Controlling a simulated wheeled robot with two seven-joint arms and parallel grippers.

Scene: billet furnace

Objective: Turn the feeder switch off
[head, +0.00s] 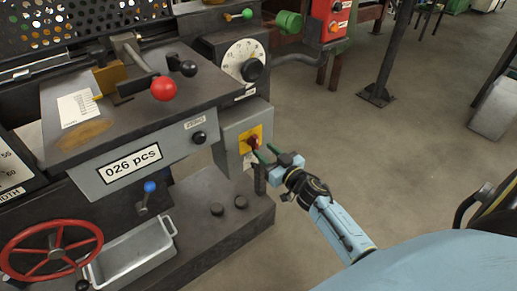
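The knob's exact angle is too small to read. My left gripper is not in view.
Above the switch is a white dial (241,60) with a black knob. A red ball lever (164,88) and a grey panel reading "026 pcs" (129,158) are to the left. A red handwheel (52,249) and metal tray (134,252) are lower left. Open floor lies right.

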